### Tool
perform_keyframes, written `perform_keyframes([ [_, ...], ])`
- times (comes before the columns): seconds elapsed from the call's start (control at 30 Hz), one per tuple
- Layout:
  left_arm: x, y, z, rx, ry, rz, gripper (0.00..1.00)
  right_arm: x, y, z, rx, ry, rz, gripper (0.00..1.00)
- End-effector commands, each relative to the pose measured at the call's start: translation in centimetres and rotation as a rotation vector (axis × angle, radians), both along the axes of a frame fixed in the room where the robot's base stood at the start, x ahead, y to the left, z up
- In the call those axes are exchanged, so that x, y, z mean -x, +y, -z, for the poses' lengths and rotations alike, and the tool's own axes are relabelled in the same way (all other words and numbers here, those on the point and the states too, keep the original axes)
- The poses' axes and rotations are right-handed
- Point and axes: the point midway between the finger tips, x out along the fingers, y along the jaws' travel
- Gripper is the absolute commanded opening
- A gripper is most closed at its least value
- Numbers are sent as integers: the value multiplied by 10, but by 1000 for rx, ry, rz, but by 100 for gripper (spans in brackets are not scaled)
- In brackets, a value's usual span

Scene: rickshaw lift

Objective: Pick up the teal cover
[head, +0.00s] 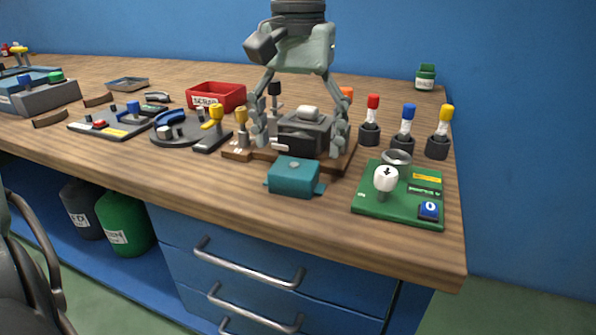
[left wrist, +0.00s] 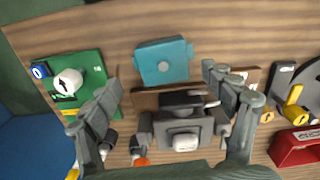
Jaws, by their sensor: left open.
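The teal cover (head: 294,176), a small box-like piece with a tab on each side, lies on the wooden bench near its front edge. It also shows at the top middle of the left wrist view (left wrist: 162,62). My left gripper (head: 300,146) points down, open, with its fingers on either side of a grey device (head: 303,133) on a brown wooden base (head: 239,155). In the left wrist view, the fingertips (left wrist: 162,76) reach toward the two sides of the cover, with nothing held between them. I cannot tell the exact height above the cover. My right gripper is not in view.
A green board (head: 396,212) with a white knob stands right of the cover. Knobs with red, blue and yellow tops (head: 408,127) stand behind it. A red bin (head: 216,96) and a grey round fixture (head: 179,132) lie to the left. Bare bench lies in front of the cover.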

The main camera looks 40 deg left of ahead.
Motion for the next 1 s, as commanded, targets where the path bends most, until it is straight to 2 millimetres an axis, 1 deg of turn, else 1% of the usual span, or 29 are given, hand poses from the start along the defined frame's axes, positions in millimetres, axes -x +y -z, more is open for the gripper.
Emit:
perform_keyframes([
  [0.13, 3, 3, 15, 2, 3, -1, 83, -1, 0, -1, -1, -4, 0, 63],
  [0.33, 4, 5, 46, 2, 3, -2, 83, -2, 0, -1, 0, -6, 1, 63],
  [0.4, 4, 5, 50, 3, 1, -3, 83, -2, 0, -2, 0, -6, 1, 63],
  [0.6, 4, 5, 50, 3, -1, -4, 83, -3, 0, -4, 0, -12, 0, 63],
  [1.0, 4, 5, 50, 3, -1, -4, 33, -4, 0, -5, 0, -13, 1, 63],
])
